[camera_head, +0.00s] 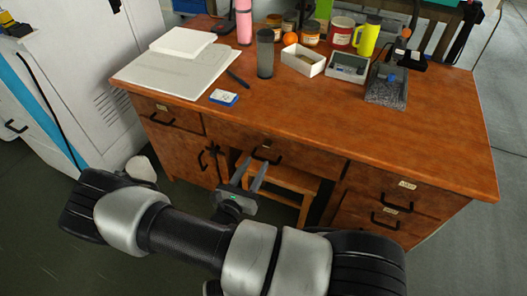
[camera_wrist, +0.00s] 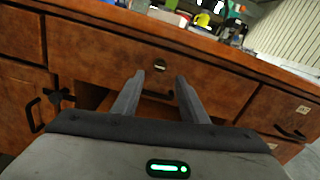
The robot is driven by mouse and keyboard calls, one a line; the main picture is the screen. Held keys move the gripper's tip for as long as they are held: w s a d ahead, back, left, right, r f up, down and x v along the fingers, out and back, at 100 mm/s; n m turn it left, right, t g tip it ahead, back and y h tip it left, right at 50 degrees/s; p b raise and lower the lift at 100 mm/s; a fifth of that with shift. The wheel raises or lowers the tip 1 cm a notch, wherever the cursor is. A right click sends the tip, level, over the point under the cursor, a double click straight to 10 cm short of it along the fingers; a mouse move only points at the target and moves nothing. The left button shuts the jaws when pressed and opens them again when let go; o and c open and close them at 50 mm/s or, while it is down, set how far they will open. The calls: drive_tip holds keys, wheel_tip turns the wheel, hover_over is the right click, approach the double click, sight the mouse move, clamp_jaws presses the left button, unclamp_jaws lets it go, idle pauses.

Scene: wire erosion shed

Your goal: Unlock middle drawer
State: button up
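The middle drawer (camera_head: 310,158) is a wide brown wooden front under the desk top, and it looks shut. Its dark handle (camera_head: 267,156) is partly behind my gripper in the head view. In the wrist view the drawer front (camera_wrist: 105,52) fills the middle, with a small grey lock-like fitting (camera_wrist: 160,65) above the handle. Whether a key sits in it is too small to tell. My gripper (camera_head: 256,162) points at this drawer from the front. In the wrist view my gripper (camera_wrist: 159,79) has its fingers apart with nothing between them, framing the handle area below the fitting.
Side drawers (camera_head: 408,186) and a left cupboard (camera_head: 183,152) flank the middle drawer. A wooden stool (camera_head: 285,182) stands beneath it. A white cabinet (camera_head: 85,65) is left.

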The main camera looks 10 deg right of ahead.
sight(266, 146)
drive_tip(key=b+x, duration=0.1)
drive_tip(key=x, duration=0.6)
drive_tip(key=shift+w+d, duration=0.2)
drive_tip(key=shift+w, duration=0.1)
clamp_jaws()
